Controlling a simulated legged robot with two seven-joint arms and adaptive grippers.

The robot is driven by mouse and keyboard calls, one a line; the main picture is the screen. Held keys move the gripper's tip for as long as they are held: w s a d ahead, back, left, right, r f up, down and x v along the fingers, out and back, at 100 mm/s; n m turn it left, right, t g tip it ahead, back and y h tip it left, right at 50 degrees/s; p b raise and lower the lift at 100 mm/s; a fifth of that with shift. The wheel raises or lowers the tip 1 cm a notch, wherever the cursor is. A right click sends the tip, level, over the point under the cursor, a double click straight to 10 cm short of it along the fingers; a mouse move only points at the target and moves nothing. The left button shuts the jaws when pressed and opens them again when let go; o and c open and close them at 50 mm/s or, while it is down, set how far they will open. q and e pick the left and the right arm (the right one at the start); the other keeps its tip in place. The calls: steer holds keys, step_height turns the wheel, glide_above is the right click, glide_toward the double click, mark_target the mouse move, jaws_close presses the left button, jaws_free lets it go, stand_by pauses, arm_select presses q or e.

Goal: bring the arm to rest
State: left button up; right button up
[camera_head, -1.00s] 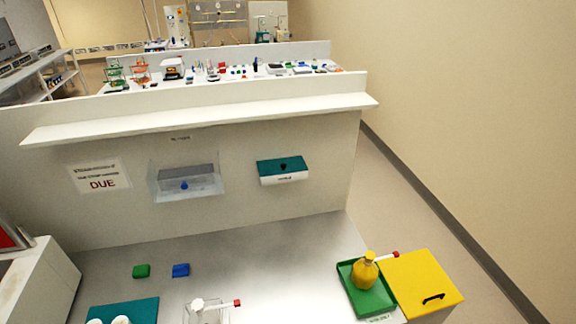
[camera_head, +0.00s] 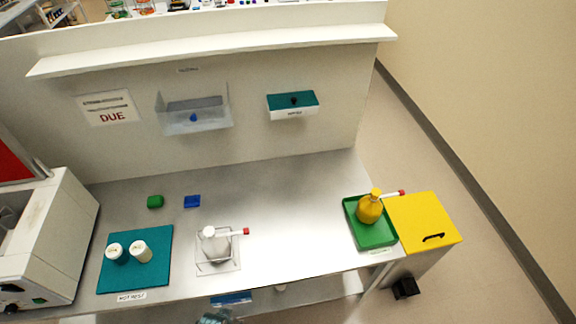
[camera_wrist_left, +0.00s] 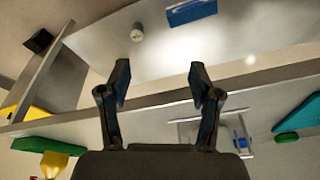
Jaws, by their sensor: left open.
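My left gripper (camera_wrist_left: 159,76) is open in the left wrist view, with its two dark fingers apart and nothing between them. It points at the bench's front edge and the lower shelf. In the head view, a small dark bluish shape at the bottom edge may be part of this gripper, but too little of it shows to be sure. My right gripper is in neither view.
On the bench are a teal mat (camera_head: 164,236) with two white-capped jars, a white bottle (camera_head: 214,243) in a clear tray, and a green tray (camera_head: 379,237) with a yellow bottle (camera_head: 370,207). A yellow bin (camera_head: 424,216) stands right. The bench's middle is clear.

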arm_select(q)
steer(key=s+f+g+b, duration=0.1)
steer(key=s+f, duration=0.3)
steer(key=f, duration=0.8)
steer(key=s+f, duration=0.3)
steer(key=f, duration=0.8)
steer(key=s+a+f+g+b, duration=0.1)
steer(key=s+a+f, duration=0.2)
steer(key=s+f, duration=0.8)
steer(key=s, duration=0.3)
steer(key=shift+a, duration=0.2)
